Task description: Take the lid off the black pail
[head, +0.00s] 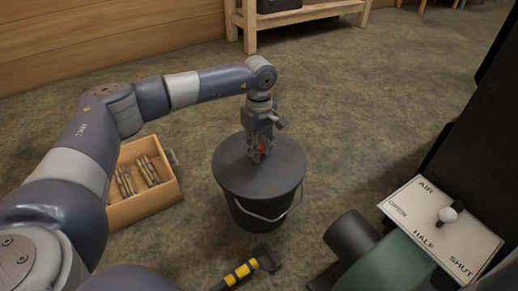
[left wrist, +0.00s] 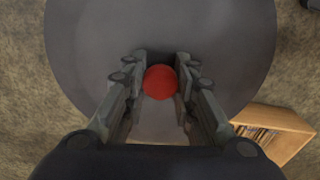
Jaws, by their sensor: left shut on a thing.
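The black pail (head: 258,212) stands on the floor in the middle of the head view, its wire handle hanging at the front. Its flat dark lid (head: 232,176) covers the top. The lid (left wrist: 215,30) fills much of the left wrist view. A round red knob (left wrist: 160,82) rises at the lid's middle. My left gripper (head: 260,154) points straight down over the lid and is shut on the red knob, with a finger on each side. The lid looks level and on the pail's rim; any small gap is too fine to tell. My right gripper does not show.
A wooden crate (head: 172,194) with bundled sticks stands left of the pail. A yellow-and-black handled tool (head: 243,271) lies in front. An AIR plate with a lever (head: 448,214) and dark equipment are at right. A wooden bench (head: 300,14) stands behind. Floor behind the pail is clear.

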